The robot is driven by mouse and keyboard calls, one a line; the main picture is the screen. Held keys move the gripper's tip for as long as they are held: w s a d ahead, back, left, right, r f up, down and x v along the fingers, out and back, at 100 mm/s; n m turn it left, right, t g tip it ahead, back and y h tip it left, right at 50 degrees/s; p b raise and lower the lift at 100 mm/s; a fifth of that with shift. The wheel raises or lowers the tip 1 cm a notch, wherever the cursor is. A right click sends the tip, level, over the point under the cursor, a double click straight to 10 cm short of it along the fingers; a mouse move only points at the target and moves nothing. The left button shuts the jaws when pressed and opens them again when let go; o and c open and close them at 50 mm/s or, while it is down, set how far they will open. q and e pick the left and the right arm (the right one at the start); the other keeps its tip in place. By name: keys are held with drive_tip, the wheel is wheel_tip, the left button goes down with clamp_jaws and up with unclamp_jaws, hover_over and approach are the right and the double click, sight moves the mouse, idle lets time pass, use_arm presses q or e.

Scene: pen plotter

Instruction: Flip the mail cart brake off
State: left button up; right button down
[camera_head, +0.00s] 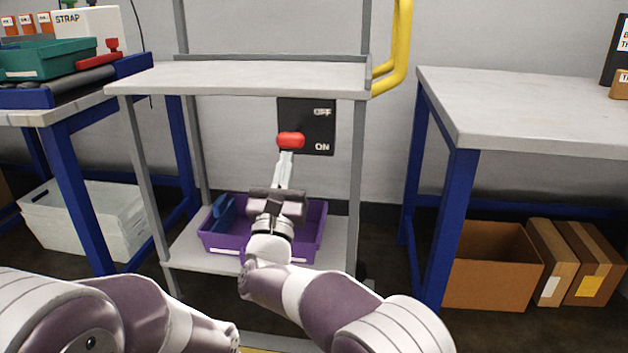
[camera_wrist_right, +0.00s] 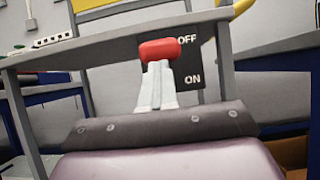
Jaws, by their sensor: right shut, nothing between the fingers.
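The mail cart (camera_head: 230,78) stands in the middle of the head view, with a grey top shelf and a yellow handle at its right. Its brake is a red-knobbed lever (camera_head: 291,140) in front of a dark plate (camera_head: 320,128) marked OFF above and ON below. My right gripper (camera_head: 286,158) is shut and empty, its fingertips right at the underside of the red knob. In the right wrist view the fingertips (camera_wrist_right: 157,68) overlap the lower edge of the knob (camera_wrist_right: 160,51); I cannot tell if they touch. The lever's shaft is hidden. My left gripper is not in view.
A purple bin (camera_head: 222,244) with blue items sits on the cart's lower shelf, behind my right wrist. A blue-legged table (camera_head: 540,110) stands at the right with cardboard boxes below. Another table at the left holds a green tray (camera_head: 45,58).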

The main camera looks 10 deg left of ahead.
sight(283, 142)
drive_tip(key=r+g, duration=0.1)
drive_tip(key=r+g+p, duration=0.1)
drive_tip(key=r+g, duration=0.1)
drive_tip(key=shift+s+a+r, duration=0.1)
drive_tip(key=shift+s+r, duration=0.1)
drive_tip(key=shift+r, duration=0.1)
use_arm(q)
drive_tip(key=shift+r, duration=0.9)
use_arm(e)
drive_tip(key=shift+w+r, duration=0.1)
drive_tip(key=shift+r, duration=0.55)
use_arm(q)
drive_tip(key=shift+p, duration=0.3)
use_arm(e)
drive_tip(key=shift+r, duration=0.1)
